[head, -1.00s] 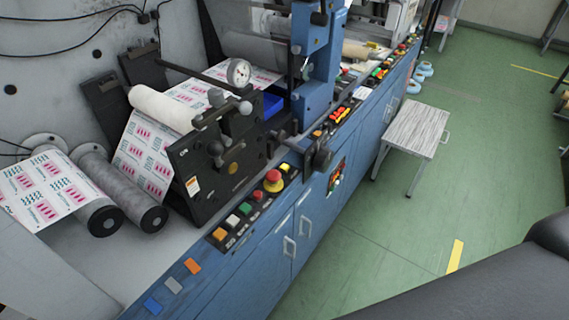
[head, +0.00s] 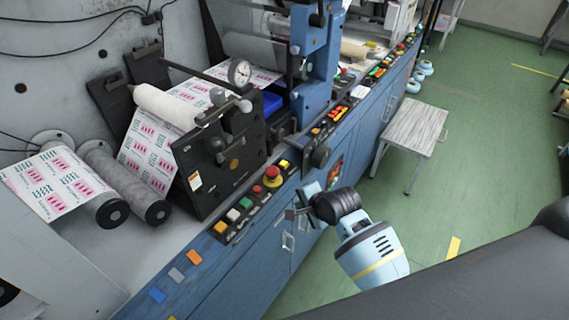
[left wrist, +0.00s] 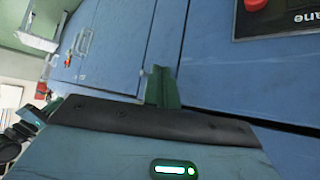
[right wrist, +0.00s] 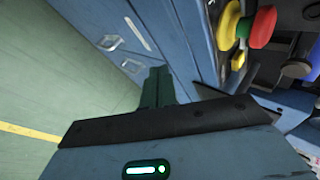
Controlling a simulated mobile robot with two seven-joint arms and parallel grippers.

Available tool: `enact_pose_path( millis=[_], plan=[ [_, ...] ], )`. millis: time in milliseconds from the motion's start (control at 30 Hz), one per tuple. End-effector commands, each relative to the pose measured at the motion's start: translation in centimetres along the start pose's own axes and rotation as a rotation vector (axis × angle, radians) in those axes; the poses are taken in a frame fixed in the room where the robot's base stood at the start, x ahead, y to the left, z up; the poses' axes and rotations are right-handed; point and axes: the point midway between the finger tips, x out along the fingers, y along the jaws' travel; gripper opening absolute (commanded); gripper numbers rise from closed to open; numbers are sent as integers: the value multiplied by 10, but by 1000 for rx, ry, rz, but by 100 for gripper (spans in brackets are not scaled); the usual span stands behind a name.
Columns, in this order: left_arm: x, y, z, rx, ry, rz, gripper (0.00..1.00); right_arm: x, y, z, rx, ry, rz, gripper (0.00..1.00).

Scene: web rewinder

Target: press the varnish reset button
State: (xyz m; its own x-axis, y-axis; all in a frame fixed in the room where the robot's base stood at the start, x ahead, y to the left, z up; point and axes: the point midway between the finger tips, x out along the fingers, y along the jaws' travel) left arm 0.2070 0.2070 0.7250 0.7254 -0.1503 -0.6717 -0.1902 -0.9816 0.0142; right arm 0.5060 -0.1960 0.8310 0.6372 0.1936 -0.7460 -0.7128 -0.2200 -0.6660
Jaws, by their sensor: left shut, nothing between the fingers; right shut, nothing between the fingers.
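A row of coloured push buttons (head: 239,210) runs along the machine's front edge in the head view, with a red mushroom button on a yellow base (head: 272,175) at its far end. The labels are too small to read, so I cannot tell which button is the varnish reset. My right gripper (head: 292,213) is shut and empty, just in front of this row, apart from the buttons. In the right wrist view the red mushroom button (right wrist: 263,27) lies beyond its fingers, up and right. My left gripper (left wrist: 160,84) is shut and empty, facing the blue cabinet; it is outside the head view.
Blue cabinet doors with handles (head: 288,241) are below the buttons. A grey stool (head: 413,128) stands on the green floor to the right.

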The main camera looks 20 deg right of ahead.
Motion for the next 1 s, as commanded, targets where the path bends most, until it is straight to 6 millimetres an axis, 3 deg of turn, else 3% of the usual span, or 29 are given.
enact_pose_path(
  millis=[33, 200, 400, 600, 1000],
  plan=[
    [0, 0, -4, 1, 7, -1, 0, -3, -34, -6, 88, -3, -19, 0],
    [0, -1, -8, 2, 17, -3, 0, -16, -115, -20, 398, -24, -38, 0],
    [0, -2, -11, 3, 23, -4, 0, -34, -182, -29, 660, -49, -52, 0],
    [0, -2, -11, 3, 23, -4, 0, -41, -202, -32, 754, -58, -53, 0],
    [0, -2, -11, 4, 22, -5, 0, -40, -200, -32, 756, -58, -53, 0]
  ],
)
